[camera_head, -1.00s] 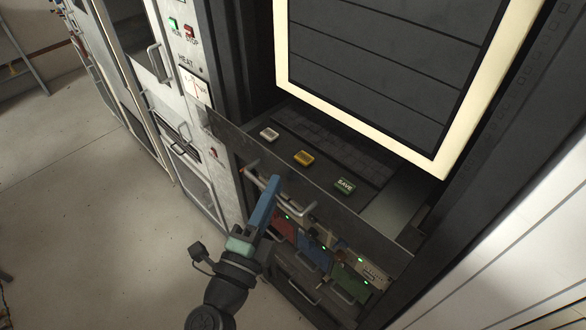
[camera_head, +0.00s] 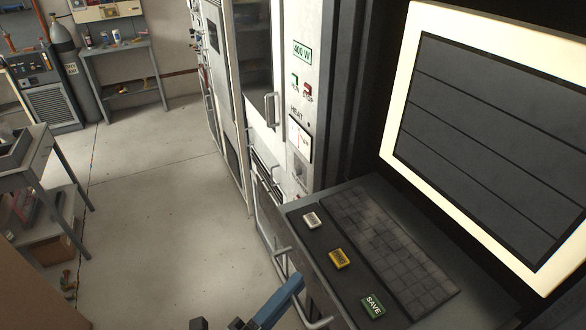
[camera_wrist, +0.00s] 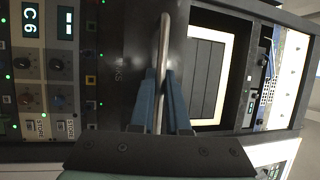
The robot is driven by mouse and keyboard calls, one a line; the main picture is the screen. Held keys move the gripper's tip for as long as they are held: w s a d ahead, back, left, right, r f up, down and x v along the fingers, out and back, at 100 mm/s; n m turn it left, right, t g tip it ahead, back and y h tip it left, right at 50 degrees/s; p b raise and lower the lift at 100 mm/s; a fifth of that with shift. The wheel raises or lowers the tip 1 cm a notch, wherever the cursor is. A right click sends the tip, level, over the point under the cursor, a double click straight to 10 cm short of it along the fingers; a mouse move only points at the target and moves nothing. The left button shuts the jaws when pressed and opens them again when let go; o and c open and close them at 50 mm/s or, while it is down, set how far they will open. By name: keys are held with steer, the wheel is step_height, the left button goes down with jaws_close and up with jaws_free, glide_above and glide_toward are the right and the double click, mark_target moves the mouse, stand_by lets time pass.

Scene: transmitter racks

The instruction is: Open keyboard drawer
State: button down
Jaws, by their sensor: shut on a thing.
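The keyboard drawer (camera_head: 318,262) is pulled out of the rack below the screen. On it are a dark keyboard (camera_head: 385,245) and white, yellow (camera_head: 339,259) and green SAVE buttons. The drawer's metal handle (camera_head: 281,253) runs along its front. My gripper (camera_head: 290,287) reaches up from the bottom edge with its blue fingers at the handle. In the wrist view my gripper (camera_wrist: 162,105) is shut on the handle bar (camera_wrist: 164,50), one finger on each side of it. The handle's lower part is partly hidden by my fingers in the head view.
The cream-framed screen (camera_head: 395,130) stands behind the drawer. Cabinets with handles (camera_head: 271,109) line the left of the rack. The grey floor (camera_head: 165,215) to the left is clear. A workbench (camera_head: 40,150) and a gas cylinder (camera_head: 68,55) stand farther left.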

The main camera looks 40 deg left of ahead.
steer(key=c, duration=0.9)
jaws_free()
steer(key=s+b, duration=0.1)
steer(key=s, duration=0.3)
steer(key=s+f+b, duration=0.1)
steer(key=s+b, duration=0.1)
steer(key=s, duration=0.2)
steer(key=s+f+b, duration=0.1)
steer(key=s+b, duration=0.1)
steer(key=s, duration=0.2)
steer(key=shift+s+d+f, duration=0.15)
steer(key=shift+s+d, duration=0.2)
steer(key=shift+w, duration=0.1)
